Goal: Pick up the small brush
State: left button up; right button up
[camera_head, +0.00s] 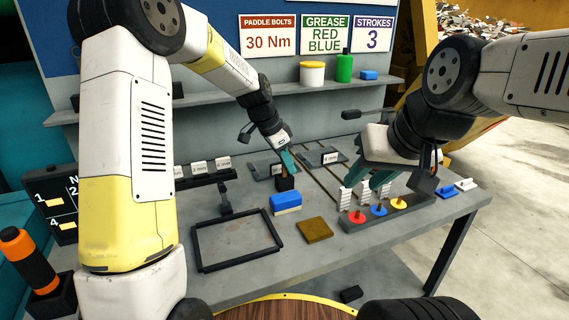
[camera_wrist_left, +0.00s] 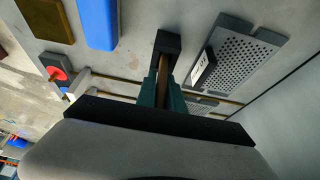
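The small brush stands in a small black holder (camera_head: 285,184) near the middle of the table. Its brown handle (camera_wrist_left: 162,72) shows in the left wrist view; its bristles are hidden. My left gripper (camera_head: 287,162) points down over the holder. Its teal fingers (camera_wrist_left: 163,92) lie close against both sides of the handle and look shut on it. The black holder (camera_wrist_left: 168,44) is just beyond the fingertips. My right gripper (camera_head: 367,176) is open and seems empty, its teal fingers apart above the white ridged pieces (camera_head: 346,198).
A blue sponge block (camera_head: 285,201) and a brown pad (camera_head: 314,230) lie in front of the holder. A black frame (camera_head: 236,267) is at left. A grey strip with red, yellow and blue discs (camera_head: 410,206) is at right. A grey perforated plate (camera_wrist_left: 240,62) lies beside the holder.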

pick_arm(q)
grip_shut()
notch_tip(320, 180, up, 10)
dwell(0.4)
jog(key=shift+s, duration=0.1)
dwell(0.4)
